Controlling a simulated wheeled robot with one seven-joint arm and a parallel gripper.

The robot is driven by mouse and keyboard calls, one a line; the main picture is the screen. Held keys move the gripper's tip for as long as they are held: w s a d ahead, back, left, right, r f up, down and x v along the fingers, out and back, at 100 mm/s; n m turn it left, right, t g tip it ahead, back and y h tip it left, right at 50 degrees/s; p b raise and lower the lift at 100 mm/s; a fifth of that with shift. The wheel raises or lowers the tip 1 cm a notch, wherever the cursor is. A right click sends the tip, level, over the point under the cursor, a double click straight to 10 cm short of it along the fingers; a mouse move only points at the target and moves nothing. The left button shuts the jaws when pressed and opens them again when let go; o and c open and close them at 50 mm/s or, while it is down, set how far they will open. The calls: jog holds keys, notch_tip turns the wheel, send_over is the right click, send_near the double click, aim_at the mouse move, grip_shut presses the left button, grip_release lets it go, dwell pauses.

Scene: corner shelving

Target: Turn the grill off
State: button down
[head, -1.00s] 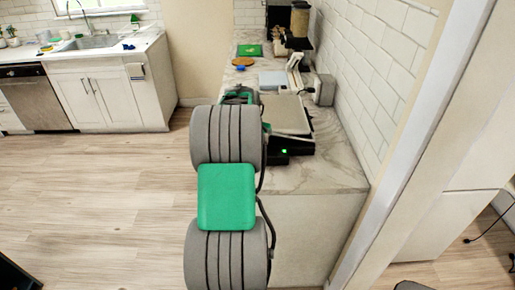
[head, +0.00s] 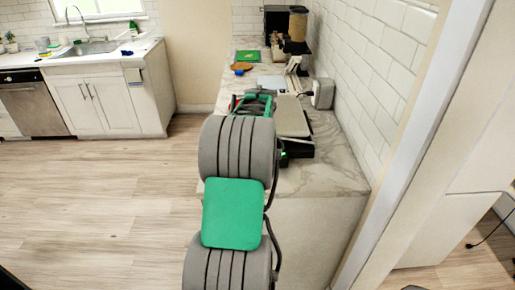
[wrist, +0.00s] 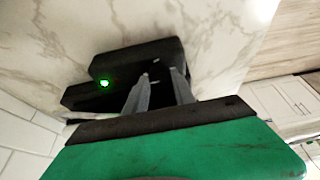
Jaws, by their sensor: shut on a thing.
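The grill (head: 292,118) stands on the near part of the marble counter, with a flat grey top and a black base. In the wrist view, its black body (wrist: 140,62) shows a lit green light (wrist: 105,83). My gripper (wrist: 157,80) has its two grey fingers against the black body, right of the light, shut on a part of the grill. The part between the fingertips is dark and hard to make out. In the head view my arm hides the fingertips and most of the grill's left side.
The marble counter (head: 330,175) runs along a tiled wall on the right. Behind the grill are a white appliance (head: 322,92), a green board (head: 248,56) and a brown round item (head: 243,67). The wood floor at left is clear.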

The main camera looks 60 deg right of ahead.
jog(key=c, duration=1)
grip_release()
jog(key=shift+c, duration=0.2)
jog(key=b+v, duration=0.1)
jog(key=v, duration=0.6)
jog(key=shift+a+r, duration=0.2)
jog(key=shift+r, duration=0.15)
jog(key=shift+s, duration=0.1)
